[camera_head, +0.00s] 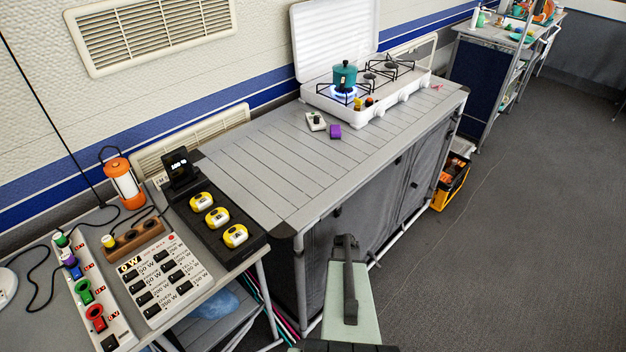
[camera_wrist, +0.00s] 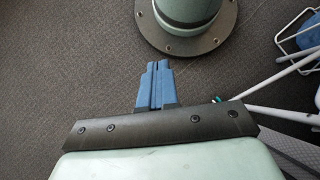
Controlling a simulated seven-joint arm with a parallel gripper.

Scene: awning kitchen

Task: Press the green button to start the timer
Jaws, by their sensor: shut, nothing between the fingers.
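My gripper (camera_wrist: 155,82) shows in the wrist view with its two blue fingers shut together and nothing between them. It is over the grey floor, apart from any button. In the head view my pale green arm is at the lower middle, in front of the counter; the fingertips cannot be made out there. A small off-white device (camera_head: 315,122) with a dark round part lies on the counter near the stove, beside a purple block (camera_head: 335,131). I cannot clearly make out a green button on it. No timer shows in the wrist view.
The slatted counter (camera_head: 250,165) is mostly clear. A white stove (camera_head: 370,100) holds a teal pot (camera_head: 345,76) over a blue flame. At left are a lantern (camera_head: 124,184), a black tray with yellow blocks (camera_head: 235,236), a switch panel (camera_head: 165,275) and a power strip (camera_head: 92,305).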

